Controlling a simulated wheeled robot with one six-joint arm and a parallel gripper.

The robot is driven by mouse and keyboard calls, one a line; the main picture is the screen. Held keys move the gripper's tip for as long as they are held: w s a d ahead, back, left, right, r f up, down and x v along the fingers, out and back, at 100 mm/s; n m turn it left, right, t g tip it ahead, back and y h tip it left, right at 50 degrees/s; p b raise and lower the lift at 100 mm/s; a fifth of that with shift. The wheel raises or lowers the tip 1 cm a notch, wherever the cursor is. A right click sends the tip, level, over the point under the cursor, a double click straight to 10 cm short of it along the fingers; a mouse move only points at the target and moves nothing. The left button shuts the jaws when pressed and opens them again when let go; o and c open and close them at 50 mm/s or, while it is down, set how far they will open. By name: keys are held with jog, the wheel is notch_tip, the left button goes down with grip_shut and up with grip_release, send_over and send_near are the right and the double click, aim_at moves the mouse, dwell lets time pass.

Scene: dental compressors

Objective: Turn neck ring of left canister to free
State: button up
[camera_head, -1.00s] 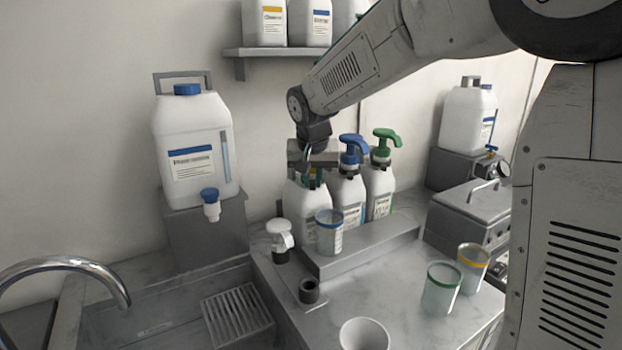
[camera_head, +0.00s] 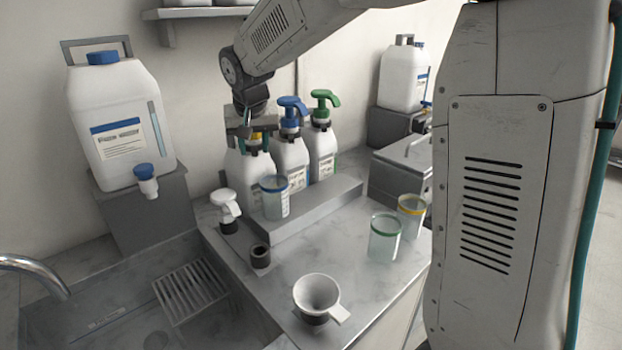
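Three white canisters stand in a row on a grey step. The middle canister (camera_head: 289,158) carries a blue pump head, and the right canister (camera_head: 321,150) a green one. My gripper (camera_head: 249,138) points down at the top of the left canister, around or just beside its neck. The fingertips are small and dark here, so I cannot tell whether they are closed on the ring.
A clear cup with a blue rim (camera_head: 274,198) stands before the left canister. Cups with green (camera_head: 385,238) and yellow (camera_head: 411,214) rims stand at the right. A white funnel (camera_head: 316,294), a white pump head (camera_head: 225,205) and a dark ring (camera_head: 260,256) are in front. A large jug (camera_head: 120,125) stands left.

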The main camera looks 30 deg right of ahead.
jog(key=s+a+r+m, duration=0.1)
jog(key=s+a+r, duration=0.15)
jog(key=r, duration=0.55)
jog(key=s+d+f+n+g, duration=0.1)
jog(key=s+f, duration=0.1)
jog(key=s, duration=0.8)
jog(key=s+d+f+n, duration=0.1)
jog(key=s+d+f, duration=0.1)
jog(key=s, duration=0.9)
jog(key=s+d+f+n+g, duration=0.1)
jog(key=s+d+f, duration=0.1)
jog(key=s, duration=0.8)
jog(key=shift+s+f+n+g+y, duration=0.2)
jog(key=shift+f+n+g+y, duration=0.1)
jog(key=shift+f+y, duration=0.1)
